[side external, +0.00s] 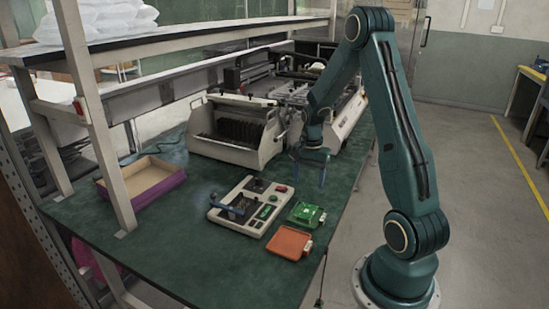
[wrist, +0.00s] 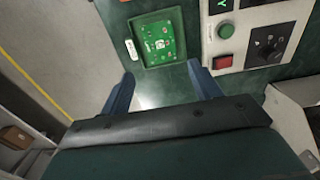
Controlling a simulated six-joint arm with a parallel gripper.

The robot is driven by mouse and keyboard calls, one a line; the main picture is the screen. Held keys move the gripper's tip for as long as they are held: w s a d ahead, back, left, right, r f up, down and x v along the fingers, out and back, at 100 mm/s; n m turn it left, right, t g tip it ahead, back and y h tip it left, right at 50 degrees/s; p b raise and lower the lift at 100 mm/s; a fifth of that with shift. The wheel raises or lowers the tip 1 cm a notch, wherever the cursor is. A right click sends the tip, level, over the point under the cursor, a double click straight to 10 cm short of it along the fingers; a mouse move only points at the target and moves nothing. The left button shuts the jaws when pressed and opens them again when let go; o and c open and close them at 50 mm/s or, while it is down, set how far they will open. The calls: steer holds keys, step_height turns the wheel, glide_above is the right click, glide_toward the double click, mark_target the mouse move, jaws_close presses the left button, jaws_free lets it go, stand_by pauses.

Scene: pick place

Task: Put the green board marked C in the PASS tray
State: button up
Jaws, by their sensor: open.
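A green board (wrist: 160,42) lies inside a shallow green tray (wrist: 181,52) at the top of the wrist view. A pale mark shows on the board, too small to read. In the side view the same board (side external: 304,213) is in the green tray (side external: 293,219), right of the tester. A white tag sits at the tray's edge, its writing not legible. An orange tray (side external: 289,243) lies just in front of it and looks empty. My gripper (side external: 309,172) is open and empty above the table behind the green tray; its spread fingers also show in the wrist view (wrist: 162,86).
A white tester (side external: 232,217) with a blue lever, knob and buttons stands left of the trays. Behind it is a large grey-white machine (side external: 230,150). A purple-sided box (side external: 160,196) is at the left, near a shelf post (side external: 100,140). The front table area is clear.

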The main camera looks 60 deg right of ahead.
steer(key=a+r+n+t+h, duration=0.1)
steer(key=a+r+n+t, duration=0.2)
steer(key=a+r+n, duration=1)
steer(key=s+a+r+n+t, duration=0.1)
steer(key=s+a+r+n, duration=0.1)
steer(key=s+a+r, duration=0.2)
steer(key=s+a+r+n+t+y, duration=0.1)
steer(key=s+a+r+n, duration=0.2)
steer(key=a, duration=0.8)
steer(key=shift+s+a+r+t, duration=0.3)
steer(key=shift+s+r, duration=0.9)
steer(key=shift+s, duration=1.15)
